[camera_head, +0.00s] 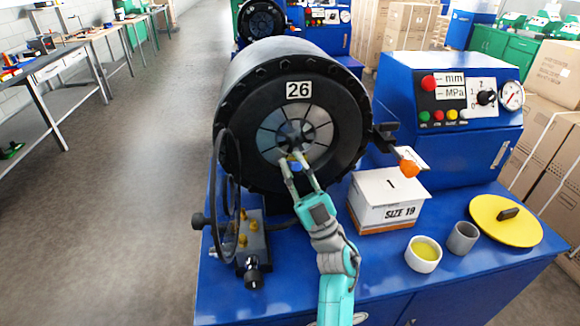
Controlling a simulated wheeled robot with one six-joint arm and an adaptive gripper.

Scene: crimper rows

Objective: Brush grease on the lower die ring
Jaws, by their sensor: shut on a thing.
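The crimper head (246,94) is a large black drum marked 26. Its die ring (268,138) is a circle of grey segments around a small dark centre in the front face. My gripper (292,158) reaches up to the lower part of this ring, its fingers shut on a small blue and yellowish piece (297,166), probably the brush. The bristles cannot be made out, and I cannot tell whether they touch the ring. A white cup (423,265) with yellow grease (425,250) stands on the blue bench at the lower right.
On the blue bench (290,301) are a white SIZE 19 box (389,210), a grey cup (463,237) and a yellow disc (490,232). A black hoop (221,200) stands left of my arm.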

